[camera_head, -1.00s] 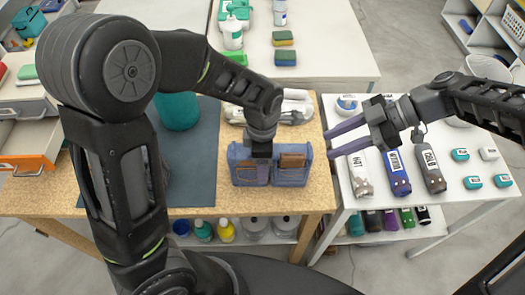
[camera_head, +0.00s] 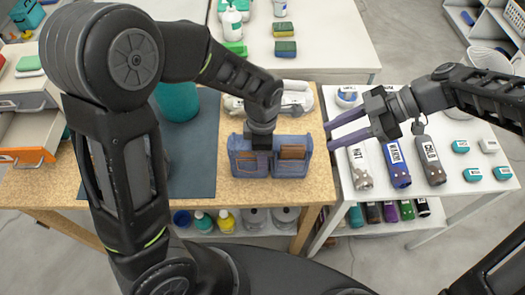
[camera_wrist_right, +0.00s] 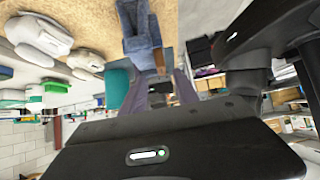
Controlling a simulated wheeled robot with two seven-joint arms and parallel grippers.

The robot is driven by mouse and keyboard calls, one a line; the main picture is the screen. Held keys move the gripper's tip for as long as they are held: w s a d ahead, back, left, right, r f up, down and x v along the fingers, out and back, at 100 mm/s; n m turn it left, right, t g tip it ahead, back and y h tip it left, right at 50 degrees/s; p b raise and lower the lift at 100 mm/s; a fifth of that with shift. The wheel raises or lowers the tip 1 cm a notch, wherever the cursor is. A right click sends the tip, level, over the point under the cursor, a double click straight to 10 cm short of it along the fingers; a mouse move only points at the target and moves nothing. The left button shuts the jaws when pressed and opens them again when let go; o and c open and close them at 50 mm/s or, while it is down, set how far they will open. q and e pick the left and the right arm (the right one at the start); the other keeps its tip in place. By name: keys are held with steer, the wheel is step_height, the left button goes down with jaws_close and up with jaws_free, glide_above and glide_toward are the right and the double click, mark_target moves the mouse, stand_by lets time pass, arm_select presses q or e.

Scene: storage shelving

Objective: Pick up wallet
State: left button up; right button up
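A blue denim two-part holder (camera_head: 272,169) stands near the right front of the wood-topped table. A brown wallet (camera_head: 292,152) sits upright in its right compartment. A smaller brown patch shows in the left compartment, partly covered by my left arm. The end of my left arm comes down over the holder's middle; its left gripper fingers are hidden. My right gripper (camera_head: 328,136) is open and empty, its purple fingers pointing left, just right of the holder. In the right wrist view its fingers (camera_wrist_right: 158,95) are spread, with the holder (camera_wrist_right: 141,25) beyond them.
Labelled bottles (camera_head: 398,166) and small teal items lie on the white table to the right. A teal cylinder (camera_head: 178,102) stands on the dark mat (camera_head: 206,135). White objects (camera_head: 285,98) lie behind the holder. More bottles stand on the lower shelf.

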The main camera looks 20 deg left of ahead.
arm_select(q)
jaws_close()
arm_select(e)
steer(key=shift+o, duration=0.2)
steer(key=shift+o, duration=0.6)
steer(key=shift+a+r, duration=0.1)
steer(key=shift+a, duration=0.05)
steer(key=r+h, duration=0.1)
steer(key=a+r+h, duration=0.1)
steer(key=r, duration=0.1)
steer(key=s+a+r+t+h, duration=0.1)
steer(key=shift+s+a+r+h, duration=0.1)
steer(key=shift+r+h, duration=0.1)
steer(key=shift+h, duration=0.1)
